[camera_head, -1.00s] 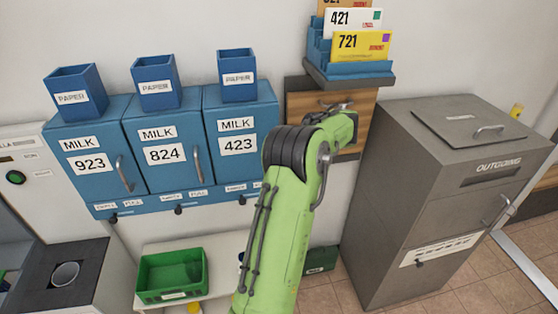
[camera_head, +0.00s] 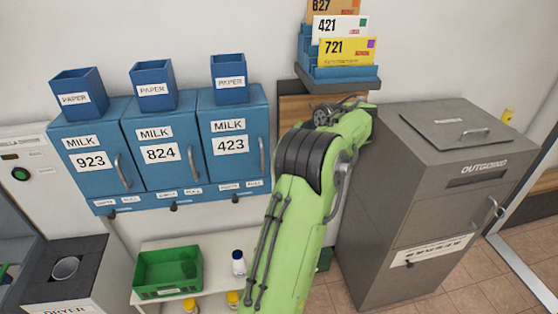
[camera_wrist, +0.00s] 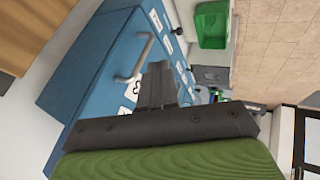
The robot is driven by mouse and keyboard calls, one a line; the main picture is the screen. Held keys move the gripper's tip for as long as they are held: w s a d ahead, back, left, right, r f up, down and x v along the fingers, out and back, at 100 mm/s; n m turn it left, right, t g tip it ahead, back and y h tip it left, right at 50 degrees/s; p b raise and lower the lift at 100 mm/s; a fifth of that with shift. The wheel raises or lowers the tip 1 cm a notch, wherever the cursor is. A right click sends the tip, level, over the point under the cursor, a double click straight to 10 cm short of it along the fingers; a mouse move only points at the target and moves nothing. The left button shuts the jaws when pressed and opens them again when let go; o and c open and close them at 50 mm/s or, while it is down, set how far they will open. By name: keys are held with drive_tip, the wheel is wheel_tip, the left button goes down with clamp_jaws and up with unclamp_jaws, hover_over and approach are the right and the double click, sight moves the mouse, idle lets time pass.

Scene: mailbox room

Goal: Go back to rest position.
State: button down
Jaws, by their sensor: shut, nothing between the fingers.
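My green arm reaches up through the middle of the head view and bends at a black joint, in front of the wooden drawer. The gripper itself is hidden behind the arm in that view. In the wrist view my gripper (camera_wrist: 158,82) is shut with its dark fingers together and nothing held. Beyond it is a blue milk box (camera_wrist: 95,65) with a bar handle, and it looks apart from the fingers, though the depth is hard to judge.
Blue milk boxes 923 (camera_head: 92,165), 824 (camera_head: 160,155) and 423 (camera_head: 232,145) hang on the wall with paper holders on top. A grey outgoing mailbox (camera_head: 430,200) stands at right. A letter rack (camera_head: 340,72) sits above. A green bin (camera_head: 168,272) rests on a white shelf.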

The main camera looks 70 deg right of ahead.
drive_tip(key=shift+p+v, duration=0.3)
drive_tip(key=shift+v, duration=1.05)
drive_tip(key=shift+s+d, duration=0.1)
